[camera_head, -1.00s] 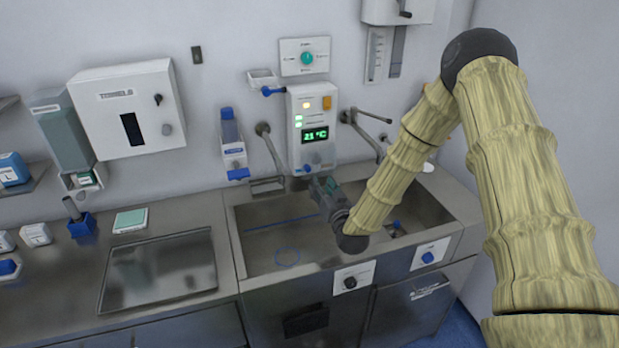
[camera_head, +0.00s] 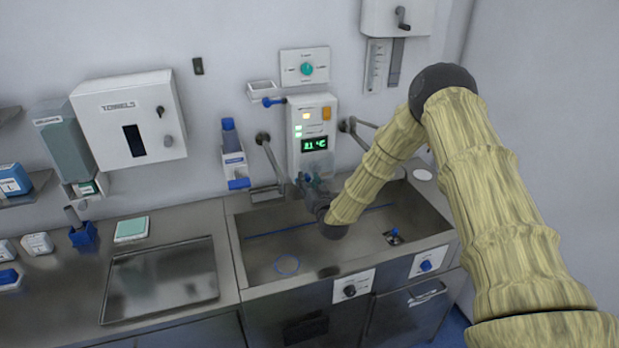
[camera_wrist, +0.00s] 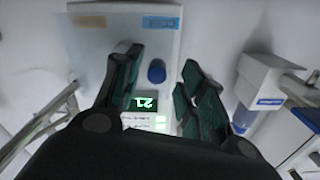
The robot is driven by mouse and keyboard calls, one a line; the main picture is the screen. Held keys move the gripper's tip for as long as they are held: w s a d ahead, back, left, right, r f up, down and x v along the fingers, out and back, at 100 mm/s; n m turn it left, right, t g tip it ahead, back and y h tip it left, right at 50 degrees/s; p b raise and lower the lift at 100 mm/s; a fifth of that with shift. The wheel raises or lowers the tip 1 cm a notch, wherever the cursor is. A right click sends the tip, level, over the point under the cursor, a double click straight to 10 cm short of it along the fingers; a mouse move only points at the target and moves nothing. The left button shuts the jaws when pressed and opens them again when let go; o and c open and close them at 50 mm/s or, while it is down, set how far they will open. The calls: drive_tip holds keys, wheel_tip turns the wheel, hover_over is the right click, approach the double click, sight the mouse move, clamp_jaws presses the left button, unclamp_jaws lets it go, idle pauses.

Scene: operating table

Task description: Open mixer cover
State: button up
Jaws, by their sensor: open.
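The mixer is a white wall box (camera_head: 311,110) with an orange label and a green lit display (camera_head: 314,144), above the back of the steel sink. It also fills the upper middle of the wrist view (camera_wrist: 120,35), with a round blue knob (camera_wrist: 156,71) on its face. My gripper (camera_head: 302,182) is just below the box's lower end, partly hidden by my arm. In the wrist view the open green-padded fingers (camera_wrist: 160,75) stand on either side of the blue knob, seemingly without touching it.
Metal wall levers (camera_head: 272,155) and (camera_head: 352,125) flank the mixer. A blue-topped dispenser (camera_head: 234,160) hangs to its left. The sink (camera_head: 350,255) lies below, mostly bare. A towel box (camera_head: 130,115) and tray (camera_head: 160,280) are farther left.

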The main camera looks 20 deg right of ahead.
drive_tip(key=shift+w, duration=0.45)
drive_tip(key=shift+d, duration=0.1)
drive_tip(key=shift+s+d, duration=0.1)
clamp_jaws()
